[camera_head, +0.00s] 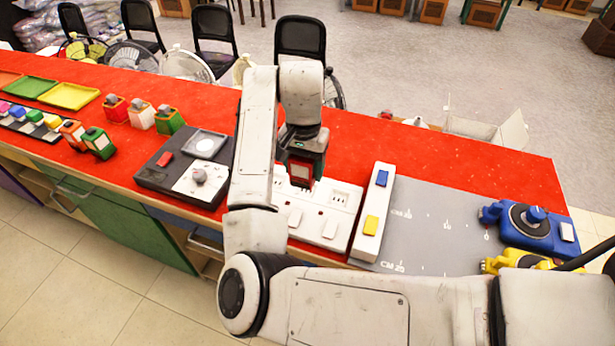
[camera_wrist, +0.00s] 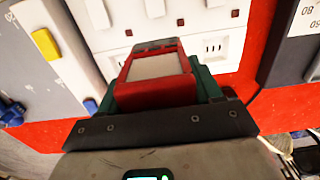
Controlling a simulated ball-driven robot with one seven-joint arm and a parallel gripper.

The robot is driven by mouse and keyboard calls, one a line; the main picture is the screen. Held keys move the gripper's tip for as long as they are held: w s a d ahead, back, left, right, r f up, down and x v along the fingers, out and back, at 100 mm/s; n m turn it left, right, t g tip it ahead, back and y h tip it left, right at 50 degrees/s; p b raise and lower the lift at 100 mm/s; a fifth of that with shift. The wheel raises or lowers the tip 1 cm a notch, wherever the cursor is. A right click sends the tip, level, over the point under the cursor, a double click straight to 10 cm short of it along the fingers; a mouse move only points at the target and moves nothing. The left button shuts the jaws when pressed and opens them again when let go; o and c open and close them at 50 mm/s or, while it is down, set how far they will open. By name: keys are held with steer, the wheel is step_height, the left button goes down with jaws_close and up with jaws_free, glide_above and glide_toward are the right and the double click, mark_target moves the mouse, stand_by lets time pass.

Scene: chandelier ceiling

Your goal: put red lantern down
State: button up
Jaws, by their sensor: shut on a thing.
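My gripper (camera_head: 305,150) is shut on a red lantern (camera_wrist: 155,78) with a pale front panel. In the wrist view the lantern sits upright in the picture between the green finger pads. In the head view only a small part of the lantern (camera_head: 300,174) shows below the gripper. The gripper and lantern are over the far part of a white panel with sockets and switches (camera_head: 318,230) on the red counter (camera_head: 430,160). I cannot tell whether the lantern touches the panel. Its underside is hidden.
Left of my arm is a dark board (camera_head: 150,178) with a white plate. Several small lanterns (camera_head: 141,114) and coloured trays (camera_head: 70,96) stand further left. Right are a white switch strip (camera_head: 372,215), a grey ruler mat (camera_head: 430,225) and a blue device (camera_head: 530,227). Red counter behind the mat is clear.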

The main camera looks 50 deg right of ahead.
steer(key=d+f, duration=0.1)
steer(key=w+d+f, duration=0.1)
steer(key=f, duration=0.1)
steer(key=w+d+f, duration=0.1)
steer(key=shift+f, duration=0.3)
steer(key=shift+w+d+f+p, duration=0.15)
steer(key=shift+f+p, duration=0.5)
steer(key=shift+f, duration=1.1)
steer(key=shift+f, duration=0.1)
steer(key=o, duration=1.4)
steer(key=shift+f, duration=0.1)
step_height(320, 180, up, 12)
steer(key=shift+r+b, duration=0.2)
steer(key=shift+b, duration=0.55)
